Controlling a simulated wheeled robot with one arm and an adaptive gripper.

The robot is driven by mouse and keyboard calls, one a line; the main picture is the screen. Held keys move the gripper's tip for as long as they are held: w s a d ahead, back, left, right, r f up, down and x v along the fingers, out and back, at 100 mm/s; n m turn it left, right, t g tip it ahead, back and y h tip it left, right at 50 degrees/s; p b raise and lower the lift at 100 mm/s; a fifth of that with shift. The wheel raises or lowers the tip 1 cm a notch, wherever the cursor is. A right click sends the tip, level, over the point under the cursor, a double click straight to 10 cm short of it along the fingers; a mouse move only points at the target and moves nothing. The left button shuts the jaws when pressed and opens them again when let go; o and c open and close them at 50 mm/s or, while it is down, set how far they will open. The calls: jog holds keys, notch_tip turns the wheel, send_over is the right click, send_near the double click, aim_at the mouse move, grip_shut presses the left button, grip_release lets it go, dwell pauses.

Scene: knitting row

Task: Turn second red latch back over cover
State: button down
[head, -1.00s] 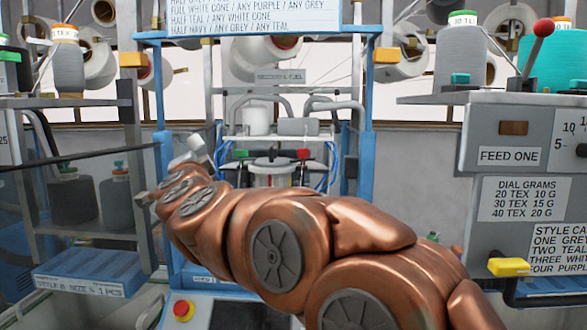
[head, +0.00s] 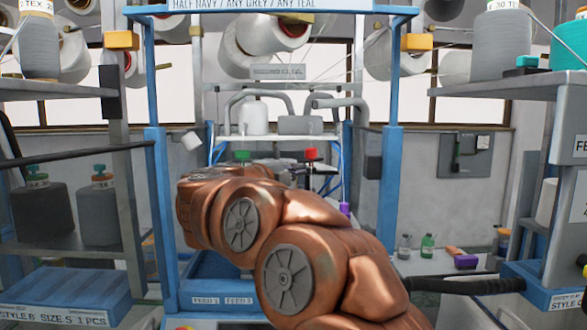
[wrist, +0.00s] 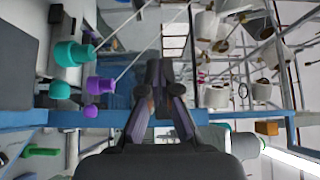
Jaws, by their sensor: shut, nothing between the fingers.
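A small red piece (head: 311,153) stands upright on the machine inside the blue frame, in the middle of the head view. I cannot tell whether it is a red latch. A green piece (head: 242,156) stands to its left. The low part between them, where a cover could be, is mostly hidden behind my arm. My gripper (wrist: 159,68) shows in the wrist view with its fingers together and nothing held. In the head view my arm hides it. The wrist view shows no red latch or cover.
The blue frame (head: 157,190) surrounds the machine. Shelves with cones (head: 102,213) stand at the left, and another shelf (head: 500,90) at the right. The wrist view shows teal (wrist: 72,54) and purple (wrist: 97,86) pieces and several white cones (wrist: 215,97). Bottles (head: 428,245) stand at lower right.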

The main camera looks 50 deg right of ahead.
aim_at(309, 163)
jog(key=d+p, duration=0.1)
jog(key=d, duration=0.1)
jog(key=w+d+p, duration=0.1)
jog(key=d, duration=0.2)
jog(key=w+d+p, duration=0.1)
jog(key=d, duration=0.2)
jog(key=shift+d, duration=0.25)
jog(key=shift+w+d+p, duration=0.25)
jog(key=shift+w+p, duration=0.15)
jog(key=shift+w, duration=0.55)
